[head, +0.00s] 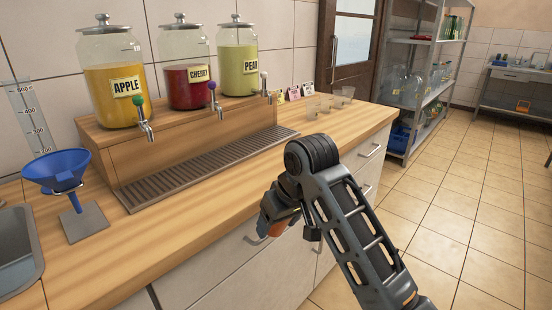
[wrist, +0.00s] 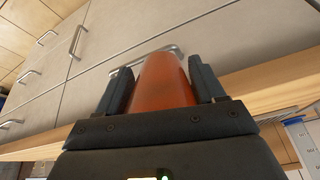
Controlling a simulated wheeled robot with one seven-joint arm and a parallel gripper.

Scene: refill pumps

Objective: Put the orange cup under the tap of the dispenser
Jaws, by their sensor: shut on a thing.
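My gripper (head: 268,222) is in front of the counter, below the level of its top, by the drawer fronts. In the wrist view my gripper (wrist: 161,76) is shut on the orange cup (wrist: 162,88), with one finger on each side. In the head view only a small part of the orange cup (head: 278,229) shows behind my arm. The dispenser (head: 185,150) is a wooden stand on the counter with jars of apple (head: 105,85), cherry (head: 187,88) and pear (head: 237,72). Its taps (head: 146,130), (head: 217,110), (head: 266,95) hang above a slatted drip tray (head: 215,165), which looks empty.
A blue funnel (head: 57,168) on a stand and a sink (head: 15,250) are at the left. Small clear cups (head: 318,107) and cards (head: 293,93) stand at the counter's right end. The counter strip before the drip tray is clear. A metal shelf (head: 418,85) stands behind.

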